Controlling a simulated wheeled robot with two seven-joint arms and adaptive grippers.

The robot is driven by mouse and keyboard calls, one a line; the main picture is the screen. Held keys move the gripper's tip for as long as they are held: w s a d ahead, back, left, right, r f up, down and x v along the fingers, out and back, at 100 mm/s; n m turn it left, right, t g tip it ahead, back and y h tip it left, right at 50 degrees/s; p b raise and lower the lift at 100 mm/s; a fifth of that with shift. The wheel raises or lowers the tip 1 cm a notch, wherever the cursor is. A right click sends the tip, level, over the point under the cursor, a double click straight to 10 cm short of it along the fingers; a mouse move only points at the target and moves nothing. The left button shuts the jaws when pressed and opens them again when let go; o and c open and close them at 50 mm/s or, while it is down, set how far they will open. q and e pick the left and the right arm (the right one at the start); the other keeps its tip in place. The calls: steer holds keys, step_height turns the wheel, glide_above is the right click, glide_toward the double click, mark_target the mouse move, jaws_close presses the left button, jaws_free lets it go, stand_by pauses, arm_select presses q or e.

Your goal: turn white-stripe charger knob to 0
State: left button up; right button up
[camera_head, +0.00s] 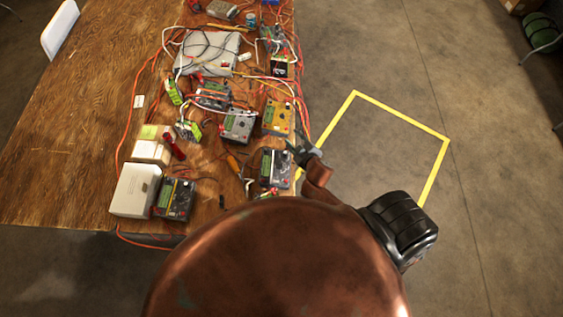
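Several chargers with small screens and knobs lie on the wooden table. A dark charger (274,168) is at the table's right edge, just left of my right gripper (298,143). A yellow charger (278,118) and a grey charger (238,125) lie behind it. Another dark charger (175,199) is at the front left, and one more (213,95) is farther back. My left gripper is not in view.
White boxes (136,190) stand at the front left of the wooden table (85,130). Left table area is clear. A yellow floor outline (400,115) lies right.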

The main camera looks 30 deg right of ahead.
steer(key=w+a+r+n+t+y, duration=0.2)
steer(key=w+a+r+n+y, duration=0.25)
steer(key=a+r, duration=0.3)
steer(key=w+a+r+n+t+y, duration=0.25)
steer(key=a+r+n, duration=0.3)
steer(key=r, duration=0.35)
steer(key=s+a+r+n+g+y+p, duration=0.1)
steer(key=s+a+r+n+g+y, duration=0.15)
steer(key=a+n+g+y, duration=0.5)
steer(key=n+g+h+p, duration=0.1)
steer(key=n+g+h, duration=0.75)
steer(key=h, duration=0.25)
glide_toward(281, 165)
steer(key=f, duration=0.1)
steer(key=shift+n, duration=0.4)
steer(key=f, duration=0.5)
steer(key=a+f, duration=0.1)
steer(key=f, duration=0.1)
steer(key=shift+w+a+f+p, duration=0.1)
steer(key=shift+w+f+p, duration=0.1)
steer(key=shift+p, duration=0.2)
